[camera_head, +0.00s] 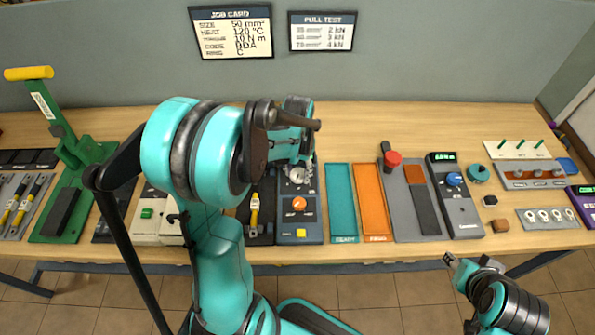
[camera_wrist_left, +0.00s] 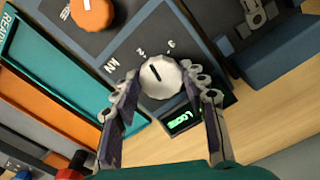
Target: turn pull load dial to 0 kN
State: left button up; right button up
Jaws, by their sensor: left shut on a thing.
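The pull load dial is a round white knob (camera_wrist_left: 161,78) with a short black pointer mark. It sits on a dark grey panel with a "2", a "3" and "kN" printed around it. The pointer leans toward the printed numbers; the exact value is hard to read. My left gripper (camera_wrist_left: 163,92) is shut on the dial, one finger on each side. In the head view my left gripper (camera_head: 297,150) reaches down over the top of the dark test unit (camera_head: 314,222) and partly hides the dial. My right gripper (camera_head: 470,262) is at the lower right, away from the unit; its finger opening is unclear.
A lit green display (camera_wrist_left: 185,121) lies beside the dial. An orange knob (camera_head: 299,204) and yellow button (camera_head: 301,233) are on the same unit. Teal (camera_head: 342,205) and orange (camera_head: 373,205) trays lie to its right. The pull test card (camera_head: 323,31) hangs behind the bench.

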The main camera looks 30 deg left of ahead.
pick_arm(q)
jog(key=n, duration=0.7)
jog(key=shift+d, duration=0.15)
jog(key=n, duration=0.6)
jog(key=shift+w+d+n, duration=0.1)
jog(key=shift+w+n, duration=0.05)
jog(key=shift+n, duration=0.25)
jog(key=n, duration=0.6)
jog(key=shift+w, duration=0.15)
jog(key=n, duration=0.6)
jog(key=shift+w+n, duration=0.1)
jog(key=shift+n, duration=0.3)
jog(key=o, duration=1.2)
jog(key=shift+c, duration=0.2)
